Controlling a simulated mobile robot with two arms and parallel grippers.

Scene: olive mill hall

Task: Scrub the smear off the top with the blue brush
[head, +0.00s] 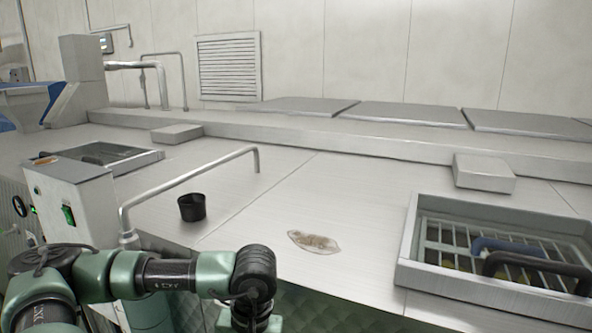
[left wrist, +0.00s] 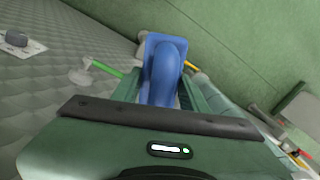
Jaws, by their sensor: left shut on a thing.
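The brown smear (head: 314,242) lies on the bare metal top (head: 290,205), near its front edge. In the left wrist view the blue brush (left wrist: 166,65) sits between the fingers of my left gripper (left wrist: 158,92), which is shut on it. Its bristles cannot be made out. In the head view my left arm bends down in front of the top's front edge, left of the smear, and the gripper itself is out of frame. My right gripper is in neither view.
A black cup (head: 192,207) stands on the top left of the smear, near a bent metal pipe (head: 190,178). A rimmed basin with a grate (head: 403,245) is to the right. In the left wrist view a green-handled tool (left wrist: 104,68) lies beside the brush.

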